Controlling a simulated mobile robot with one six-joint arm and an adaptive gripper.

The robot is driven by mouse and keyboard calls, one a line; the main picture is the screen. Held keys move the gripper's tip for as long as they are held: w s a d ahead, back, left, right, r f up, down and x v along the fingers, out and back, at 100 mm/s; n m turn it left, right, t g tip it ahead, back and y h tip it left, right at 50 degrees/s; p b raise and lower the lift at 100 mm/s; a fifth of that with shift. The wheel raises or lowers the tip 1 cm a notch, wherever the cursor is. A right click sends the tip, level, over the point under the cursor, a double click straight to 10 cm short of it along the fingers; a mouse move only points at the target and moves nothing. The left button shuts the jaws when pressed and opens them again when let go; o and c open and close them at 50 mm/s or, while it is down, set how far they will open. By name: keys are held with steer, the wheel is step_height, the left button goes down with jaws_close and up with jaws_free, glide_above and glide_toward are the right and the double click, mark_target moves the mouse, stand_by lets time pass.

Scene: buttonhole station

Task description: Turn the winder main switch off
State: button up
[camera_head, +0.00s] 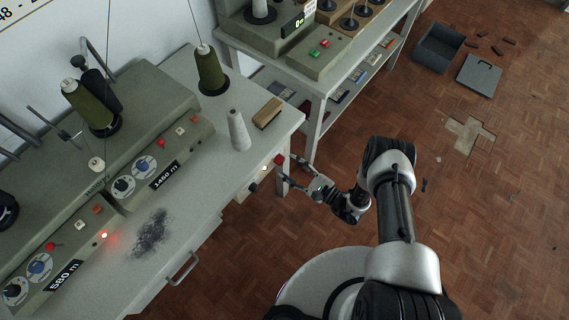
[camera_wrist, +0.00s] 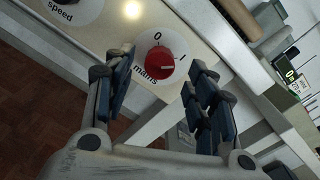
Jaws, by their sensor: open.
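The winder main switch is a red rotary knob (camera_wrist: 160,63) on a white round plate marked "0", "I" and "mains" in the wrist view. Its pale pointer line points to the right, nearer the "I" than the "0". In the head view the red knob (camera_head: 280,160) sits on the front panel at the bench's right end. My gripper (camera_head: 291,168) is open in front of that panel. In the wrist view its two dark-padded fingers stand apart, one on each side of the knob. I cannot tell whether either finger touches it.
A lit lamp (camera_wrist: 132,9) and a black speed knob (camera_wrist: 62,3) are beside the switch. The bench (camera_head: 203,232) carries winders, a white cone (camera_head: 238,130) and a brush (camera_head: 268,113). A shelf unit (camera_head: 316,110) stands close behind my gripper.

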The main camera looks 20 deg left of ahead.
mark_target(282, 162)
steer(key=shift+x, duration=1.65)
steer(key=c, duration=1.1)
